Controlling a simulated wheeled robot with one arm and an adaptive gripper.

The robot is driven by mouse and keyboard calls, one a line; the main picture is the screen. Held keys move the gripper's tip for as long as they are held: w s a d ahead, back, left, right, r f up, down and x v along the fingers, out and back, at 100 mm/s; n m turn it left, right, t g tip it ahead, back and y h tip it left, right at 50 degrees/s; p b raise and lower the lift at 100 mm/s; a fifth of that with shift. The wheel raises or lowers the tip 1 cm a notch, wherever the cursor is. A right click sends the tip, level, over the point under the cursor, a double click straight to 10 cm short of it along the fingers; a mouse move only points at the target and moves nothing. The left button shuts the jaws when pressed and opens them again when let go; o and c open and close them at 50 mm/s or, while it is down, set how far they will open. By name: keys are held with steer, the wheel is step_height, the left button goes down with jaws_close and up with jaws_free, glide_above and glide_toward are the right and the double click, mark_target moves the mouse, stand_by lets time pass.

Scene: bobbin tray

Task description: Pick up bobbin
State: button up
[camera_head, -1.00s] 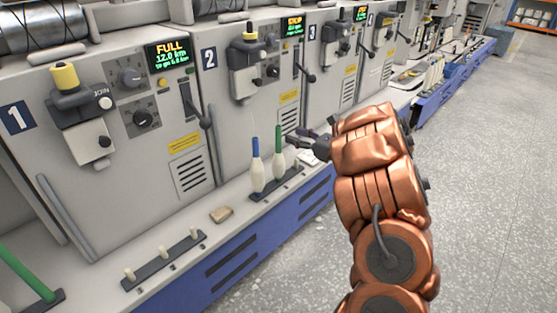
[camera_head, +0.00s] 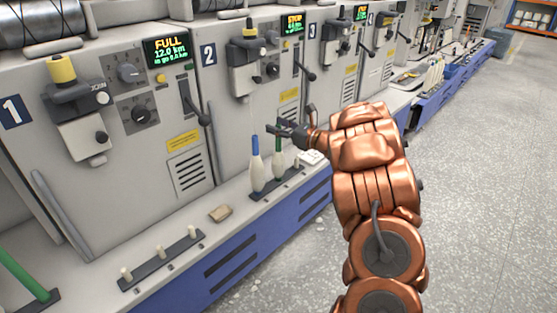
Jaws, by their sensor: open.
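Two white bobbins stand upright side by side on a dark peg rack (camera_head: 290,184) on the machine ledge. One bobbin with a blue top (camera_head: 256,168) is on the left; one with a green top (camera_head: 278,160) is just right of it. My gripper (camera_head: 281,130) is open, at the upper end of the green-topped bobbin, and hides part of its top. I cannot tell whether the fingers touch it or are around it. My arm reaches in from the right.
Another dark rack (camera_head: 160,262) with bare pegs lies on the ledge at front left. A small tan block (camera_head: 220,213) lies between the racks. A green tube (camera_head: 22,270) stands slanted at far left. A small white item (camera_head: 311,157) lies right of the bobbins. Machine fronts stand close behind.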

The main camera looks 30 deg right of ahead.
jaws_close()
stand_by(0.4)
